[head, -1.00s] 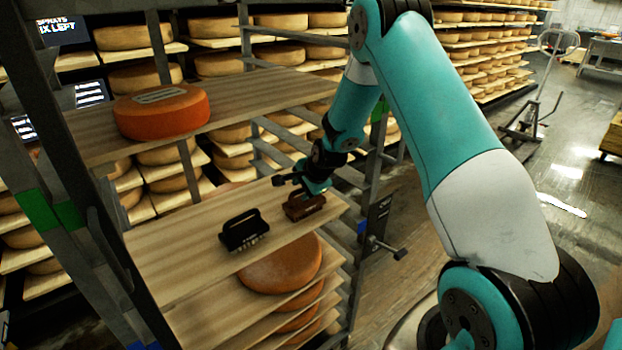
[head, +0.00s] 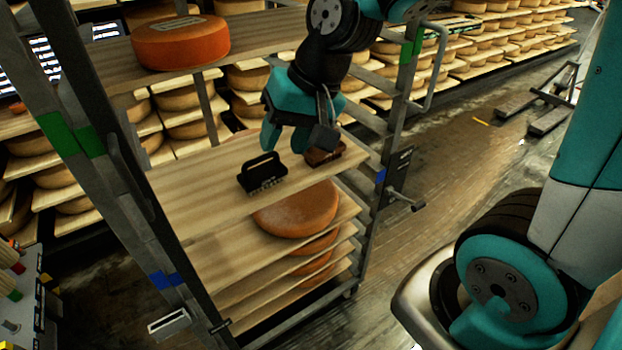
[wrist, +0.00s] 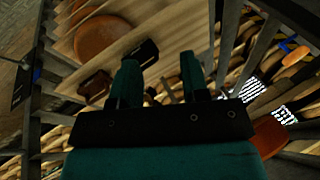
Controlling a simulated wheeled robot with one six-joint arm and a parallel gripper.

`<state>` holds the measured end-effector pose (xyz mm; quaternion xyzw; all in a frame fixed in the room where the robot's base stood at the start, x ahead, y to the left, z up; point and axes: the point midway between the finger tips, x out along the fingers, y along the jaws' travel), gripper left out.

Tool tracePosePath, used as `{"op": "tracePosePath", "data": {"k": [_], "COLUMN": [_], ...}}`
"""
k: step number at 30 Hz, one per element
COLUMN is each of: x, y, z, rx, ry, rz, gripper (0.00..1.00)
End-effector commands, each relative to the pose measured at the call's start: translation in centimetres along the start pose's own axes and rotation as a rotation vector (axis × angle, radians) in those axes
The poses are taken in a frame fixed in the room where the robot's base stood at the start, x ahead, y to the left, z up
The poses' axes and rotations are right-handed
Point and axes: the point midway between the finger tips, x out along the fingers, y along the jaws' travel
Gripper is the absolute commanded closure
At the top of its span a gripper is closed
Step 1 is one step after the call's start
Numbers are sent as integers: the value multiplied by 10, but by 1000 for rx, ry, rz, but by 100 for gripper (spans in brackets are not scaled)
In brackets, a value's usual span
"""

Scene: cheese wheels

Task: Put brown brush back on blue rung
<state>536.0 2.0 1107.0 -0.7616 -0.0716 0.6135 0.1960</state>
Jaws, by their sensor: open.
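The brown brush (head: 322,156) stands on a wooden shelf board (head: 205,190) near its right end, partly hidden behind my wrist in the head view. It also shows left of my fingers in the wrist view (wrist: 95,87). A black brush (head: 262,177) stands on the same board to its left. My gripper (head: 286,142) is open and empty above the board, with its teal fingers apart. Blue marks show on the rack's right post (head: 381,175) and front left post (head: 164,280). I cannot tell exactly which rung each one marks.
An orange cheese wheel (head: 180,43) lies on the board above. Another wheel (head: 297,207) lies on a lower board. Green marks (head: 75,135) sit higher on the rack posts. Floor (head: 460,150) right of the rack is clear.

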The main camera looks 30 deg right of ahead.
Motion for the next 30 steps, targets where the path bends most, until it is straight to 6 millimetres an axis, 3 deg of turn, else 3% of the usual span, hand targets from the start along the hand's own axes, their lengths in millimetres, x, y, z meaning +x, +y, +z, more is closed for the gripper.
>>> {"op": "tracePosePath", "data": {"k": [1, 3, 6, 9, 30], "x": [-11, -22, -32, -38, -38], "y": [-17, -28, -32, -32, -32], "z": [36, 78, 117, 135, 136], "rx": [-189, -412, -632, -737, -751], "ry": [-56, -130, -201, -234, -239], "rz": [-12, -25, -43, -53, -54], "gripper": [58, 58, 58, 58, 58]}}
